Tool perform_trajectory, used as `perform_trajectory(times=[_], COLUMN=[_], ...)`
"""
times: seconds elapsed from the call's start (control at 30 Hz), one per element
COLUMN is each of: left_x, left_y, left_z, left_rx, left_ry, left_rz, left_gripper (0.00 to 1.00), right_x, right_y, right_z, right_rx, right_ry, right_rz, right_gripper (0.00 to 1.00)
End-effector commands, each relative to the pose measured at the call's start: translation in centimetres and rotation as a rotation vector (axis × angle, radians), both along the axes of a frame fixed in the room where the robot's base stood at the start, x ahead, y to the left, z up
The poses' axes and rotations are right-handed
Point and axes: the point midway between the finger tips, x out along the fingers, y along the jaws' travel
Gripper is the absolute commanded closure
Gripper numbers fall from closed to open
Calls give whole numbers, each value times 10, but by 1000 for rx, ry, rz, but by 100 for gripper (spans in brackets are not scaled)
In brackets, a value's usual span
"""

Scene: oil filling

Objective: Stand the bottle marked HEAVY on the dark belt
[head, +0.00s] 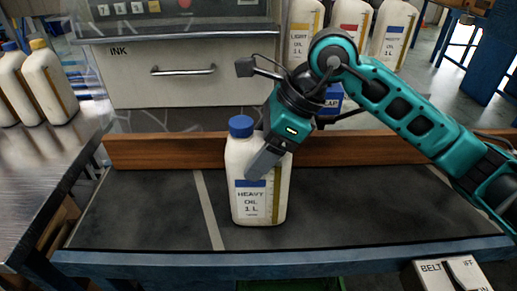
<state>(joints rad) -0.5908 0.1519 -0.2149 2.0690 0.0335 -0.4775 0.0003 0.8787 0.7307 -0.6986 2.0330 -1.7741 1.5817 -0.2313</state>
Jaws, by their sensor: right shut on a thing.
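The bottle marked HEAVY OIL 1 L (250,205) is cream white with a blue cap and a blue label band. It is upright over the dark belt (370,206), just right of a pale stripe across it. Its base appears to be at the belt surface; I cannot tell for sure whether it touches. My right gripper (264,160) reaches in from the upper right and is shut on the bottle's upper body, below the cap. The far finger is hidden behind the bottle. My left gripper is not in view.
A wooden rail (165,150) runs along the belt's back edge. More bottles stand on a metal table (40,165) at left and at the back, including one marked LIGHT OIL (301,35). A BELT switch box (447,275) is at the front right. The belt's right half is clear.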

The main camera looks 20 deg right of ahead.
Motion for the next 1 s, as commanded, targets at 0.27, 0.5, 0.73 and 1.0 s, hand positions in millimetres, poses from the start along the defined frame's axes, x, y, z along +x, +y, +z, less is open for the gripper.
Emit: perform_trajectory(times=[0.27,0.5,0.73,1.0], left_x=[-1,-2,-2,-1], left_y=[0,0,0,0], left_z=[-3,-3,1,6], left_rx=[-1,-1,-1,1], left_ry=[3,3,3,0], left_rz=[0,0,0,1], left_gripper=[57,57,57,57], right_x=[0,0,0,-7], right_y=[0,0,-1,-26], right_z=[-2,-2,3,49], right_rx=[0,0,0,-1], right_ry=[0,0,0,-4], right_rz=[-1,-1,-1,-5], right_gripper=[16,4,4,4])
